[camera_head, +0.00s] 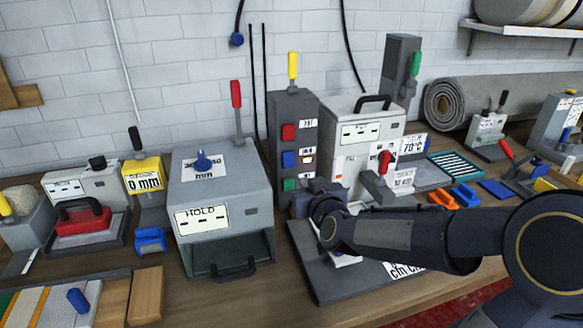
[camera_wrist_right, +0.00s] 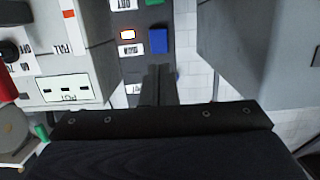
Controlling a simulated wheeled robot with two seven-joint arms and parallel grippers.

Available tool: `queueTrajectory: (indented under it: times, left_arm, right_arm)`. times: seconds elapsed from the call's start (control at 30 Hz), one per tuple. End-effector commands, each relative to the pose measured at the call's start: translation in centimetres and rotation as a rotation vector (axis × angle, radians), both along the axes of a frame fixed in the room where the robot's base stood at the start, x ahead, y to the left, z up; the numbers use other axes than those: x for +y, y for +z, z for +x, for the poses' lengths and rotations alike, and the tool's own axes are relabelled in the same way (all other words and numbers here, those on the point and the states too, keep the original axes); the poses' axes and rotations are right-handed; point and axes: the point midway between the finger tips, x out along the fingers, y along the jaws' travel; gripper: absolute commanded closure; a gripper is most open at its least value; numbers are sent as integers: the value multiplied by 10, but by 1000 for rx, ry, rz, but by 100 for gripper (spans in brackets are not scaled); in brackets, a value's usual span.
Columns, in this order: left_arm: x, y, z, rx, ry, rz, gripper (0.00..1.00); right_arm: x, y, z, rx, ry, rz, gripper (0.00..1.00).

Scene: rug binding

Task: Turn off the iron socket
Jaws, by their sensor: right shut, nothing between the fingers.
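A dark grey switch tower (camera_head: 296,105) stands at the back centre, with a red switch (camera_head: 288,132), a blue switch (camera_head: 289,159) and a green switch (camera_head: 290,184) down its front. Small white labels sit beside them, too small to read surely, so I cannot tell which is the iron socket. In the right wrist view the blue switch (camera_wrist_right: 158,41) is just beyond my fingertips, with a lit orange lamp (camera_wrist_right: 127,35) beside it. My right gripper (camera_wrist_right: 158,72) is shut and empty, close to the tower front. In the head view it hides the tower's lower part. My left gripper is out of view.
A grey box with a blue knob (camera_head: 203,160) and a HOLD label stands left of the tower. A light grey machine with a black handle (camera_head: 373,101) stands right of it. A dark plate (camera_head: 325,280) lies under my right forearm.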

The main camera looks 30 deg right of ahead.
Motion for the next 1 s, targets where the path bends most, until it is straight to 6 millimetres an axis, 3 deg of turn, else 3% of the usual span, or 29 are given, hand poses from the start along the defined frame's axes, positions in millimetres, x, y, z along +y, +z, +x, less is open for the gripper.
queueTrajectory:
  times: [0.3, 0.5, 0.7, 1.0]
  left_arm:
    - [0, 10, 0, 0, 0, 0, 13]
    - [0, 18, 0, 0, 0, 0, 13]
    - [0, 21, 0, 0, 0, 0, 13]
    - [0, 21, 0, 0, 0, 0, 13]
  right_arm:
    - [-16, -13, 66, 3, 0, 1, 100]
    - [-23, -19, 98, 3, 0, 2, 100]
    - [-27, -22, 113, 1, 1, 0, 100]
    - [-27, -23, 115, 0, 1, 1, 100]
